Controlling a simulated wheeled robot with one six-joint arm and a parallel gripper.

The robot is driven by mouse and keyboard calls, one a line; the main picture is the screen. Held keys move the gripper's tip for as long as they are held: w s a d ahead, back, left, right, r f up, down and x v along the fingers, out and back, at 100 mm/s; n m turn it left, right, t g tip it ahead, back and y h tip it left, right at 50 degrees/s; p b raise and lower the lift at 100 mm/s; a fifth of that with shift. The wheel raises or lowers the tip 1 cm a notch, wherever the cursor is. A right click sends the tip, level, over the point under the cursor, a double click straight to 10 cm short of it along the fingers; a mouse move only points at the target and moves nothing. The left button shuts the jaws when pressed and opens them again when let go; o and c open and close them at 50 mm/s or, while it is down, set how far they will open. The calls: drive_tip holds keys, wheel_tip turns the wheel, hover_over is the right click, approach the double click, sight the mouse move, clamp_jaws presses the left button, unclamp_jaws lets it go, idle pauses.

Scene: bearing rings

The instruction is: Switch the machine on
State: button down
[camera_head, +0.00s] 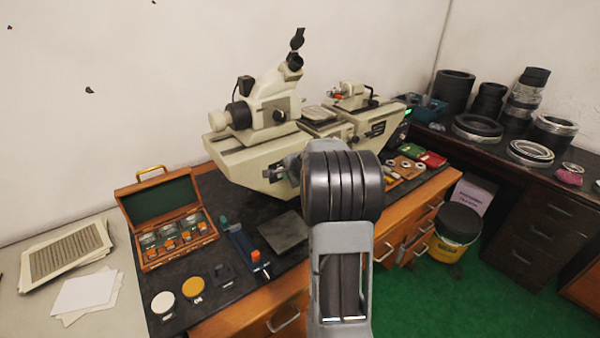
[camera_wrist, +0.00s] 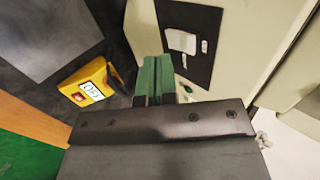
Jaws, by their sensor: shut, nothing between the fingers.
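The machine (camera_head: 262,160) is a long cream bench instrument with an eyepiece head, standing on the dark worktop; its near right part is behind my arm in the head view. In the wrist view its cream body (camera_wrist: 232,75) fills the upper right and carries a black panel (camera_wrist: 188,52) with a white, switch-like piece (camera_wrist: 182,41). A yellow box (camera_wrist: 90,84) with a white label that seems to read OFF lies left of my gripper (camera_wrist: 157,68). The green fingers are shut and empty, between the box and the panel, apart from both as far as I can tell. My arm hides the gripper in the head view.
A dark flat plate (camera_head: 284,231) lies on the worktop in front of the machine. An open wooden case (camera_head: 160,207) and a blue tool (camera_head: 240,247) are to the left. Small parts and a red box (camera_head: 432,159) are to the right.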

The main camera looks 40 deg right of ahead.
drive_tip(key=v, duration=1)
drive_tip(key=shift+s+r+b, duration=0.15)
drive_tip(key=shift+s+b, duration=0.15)
drive_tip(key=shift+s, duration=0.1)
drive_tip(key=shift+s+f+p, duration=0.15)
drive_tip(key=shift+f+p, duration=0.25)
drive_tip(key=shift+f, duration=0.35)
drive_tip(key=shift+f, duration=0.1)
drive_tip(key=shift+w+r+p+x, duration=0.25)
drive_tip(key=shift+p+x, duration=0.2)
drive_tip(key=shift+x, duration=1.7)
drive_tip(key=shift+w+r+p+x, duration=0.3)
drive_tip(key=shift+p+x, duration=0.2)
drive_tip(key=shift+x, duration=1.7)
drive_tip(key=shift+w+r+p+x, duration=0.25)
drive_tip(key=shift+p+x, duration=0.2)
drive_tip(key=shift+x, duration=1.7)
